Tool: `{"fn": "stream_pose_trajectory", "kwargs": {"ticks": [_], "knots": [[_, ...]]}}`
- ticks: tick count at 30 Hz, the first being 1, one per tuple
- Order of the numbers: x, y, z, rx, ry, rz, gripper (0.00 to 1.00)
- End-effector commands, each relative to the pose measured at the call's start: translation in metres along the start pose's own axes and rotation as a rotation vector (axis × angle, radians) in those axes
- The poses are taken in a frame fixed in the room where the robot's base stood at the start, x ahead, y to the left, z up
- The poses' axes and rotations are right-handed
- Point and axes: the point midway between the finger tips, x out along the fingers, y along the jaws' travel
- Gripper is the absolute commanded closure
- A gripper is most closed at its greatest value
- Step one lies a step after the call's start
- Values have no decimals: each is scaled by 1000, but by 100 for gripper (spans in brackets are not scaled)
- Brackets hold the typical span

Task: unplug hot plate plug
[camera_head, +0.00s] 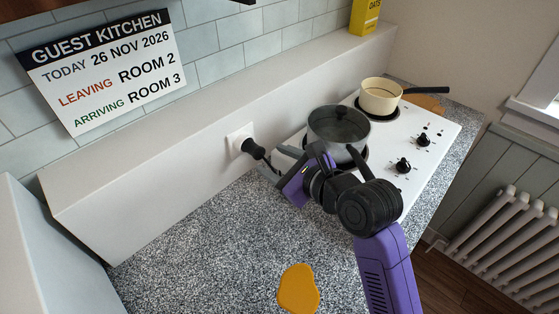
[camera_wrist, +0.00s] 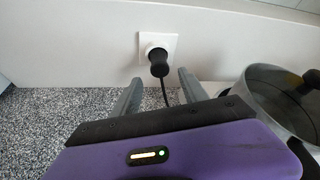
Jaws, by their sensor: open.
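The black hot plate plug (camera_head: 253,149) sits in a white wall socket (camera_head: 238,137) on the low white ledge wall. In the wrist view the plug (camera_wrist: 157,61) stands out from the socket (camera_wrist: 146,45), and its dark cord (camera_wrist: 165,94) hangs down behind my gripper. My gripper (camera_head: 272,156) is open and empty, close to the plug. In the wrist view its two grey fingers (camera_wrist: 158,88) point toward the wall, with the plug beyond and between their tips, apart from them. The white hot plate (camera_head: 420,167) stands on the counter to the right.
A grey pot with a glass lid (camera_head: 338,127) stands on the hot plate close beside my arm. A cream pan (camera_head: 380,97) is farther back. An orange spill (camera_head: 298,288) lies on the speckled counter (camera_head: 205,245), otherwise clear at left. A yellow box (camera_head: 364,17) stands on the ledge.

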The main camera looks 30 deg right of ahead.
Motion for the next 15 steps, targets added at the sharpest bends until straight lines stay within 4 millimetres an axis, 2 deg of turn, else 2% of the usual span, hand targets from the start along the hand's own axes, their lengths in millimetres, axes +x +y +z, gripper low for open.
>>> {"fn": "stream_pose_trajectory", "kwargs": {"ticks": [3, 9, 15], "knots": [[19, 1, 2, -1, -1, 2, 49], [45, 0, 1, -1, 0, 1, 49], [58, 0, 1, -3, -1, 0, 49]]}}
